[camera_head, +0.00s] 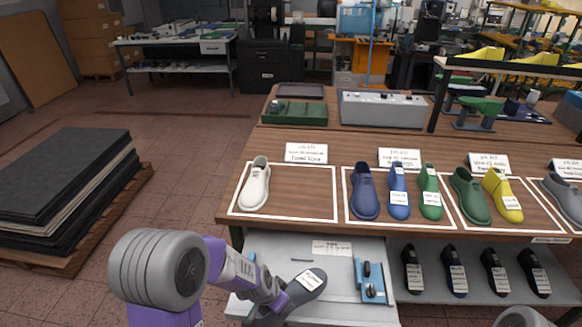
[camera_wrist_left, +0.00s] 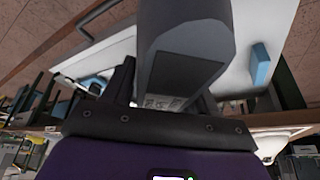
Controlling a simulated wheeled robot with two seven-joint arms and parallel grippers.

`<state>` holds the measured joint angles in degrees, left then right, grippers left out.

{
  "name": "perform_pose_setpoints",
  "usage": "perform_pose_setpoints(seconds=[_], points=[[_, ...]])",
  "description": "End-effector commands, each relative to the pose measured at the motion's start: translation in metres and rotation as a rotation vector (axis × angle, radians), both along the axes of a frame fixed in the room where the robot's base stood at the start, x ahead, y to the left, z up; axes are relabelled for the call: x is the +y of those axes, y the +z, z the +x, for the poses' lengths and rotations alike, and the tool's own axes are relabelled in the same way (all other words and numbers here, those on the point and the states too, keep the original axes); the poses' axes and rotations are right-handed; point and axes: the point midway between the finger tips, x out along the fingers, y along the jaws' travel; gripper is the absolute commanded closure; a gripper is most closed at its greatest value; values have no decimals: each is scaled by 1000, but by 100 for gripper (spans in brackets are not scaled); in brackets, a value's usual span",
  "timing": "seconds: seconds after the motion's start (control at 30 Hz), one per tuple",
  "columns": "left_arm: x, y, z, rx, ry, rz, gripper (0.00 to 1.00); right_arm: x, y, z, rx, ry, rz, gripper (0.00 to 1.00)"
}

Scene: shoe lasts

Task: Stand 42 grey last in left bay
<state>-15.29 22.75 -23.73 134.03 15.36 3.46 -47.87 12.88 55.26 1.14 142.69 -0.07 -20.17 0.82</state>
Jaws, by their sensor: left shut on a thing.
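My left gripper (camera_head: 277,300) is shut on a dark grey last (camera_head: 312,284) with a white label, over the pale lower tray. In the left wrist view the grey last (camera_wrist_left: 190,40) fills the middle, close against the dark finger (camera_wrist_left: 122,85). The label's number is too small to read. The left bay (camera_head: 310,214) is a white outline on the wooden table top. A white last (camera_head: 256,188) stands in its left part, and its right part is bare. My right gripper is not in view.
The middle bay holds a navy last (camera_head: 364,192), a blue last (camera_head: 398,190) and a green last (camera_head: 430,192). Green and yellow lasts (camera_head: 503,195) stand further right. A blue fixture (camera_head: 371,280) sits right of the held last. Dark lasts (camera_head: 454,270) line the lower shelf.

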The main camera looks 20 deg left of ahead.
Motion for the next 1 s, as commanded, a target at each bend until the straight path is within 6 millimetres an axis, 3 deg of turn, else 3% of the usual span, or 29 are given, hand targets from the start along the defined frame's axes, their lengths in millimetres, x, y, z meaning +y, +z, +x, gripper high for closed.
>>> perform_pose_setpoints(seconds=[0.33, 0.97, 1.0], points=[[-17, 2, 2, -4, 358, 1, 100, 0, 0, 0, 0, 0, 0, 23], [-12, -1, -4, 0, 424, -5, 100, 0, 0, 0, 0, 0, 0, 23], [-11, 0, -5, 0, 422, -4, 100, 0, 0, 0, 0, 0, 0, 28]])
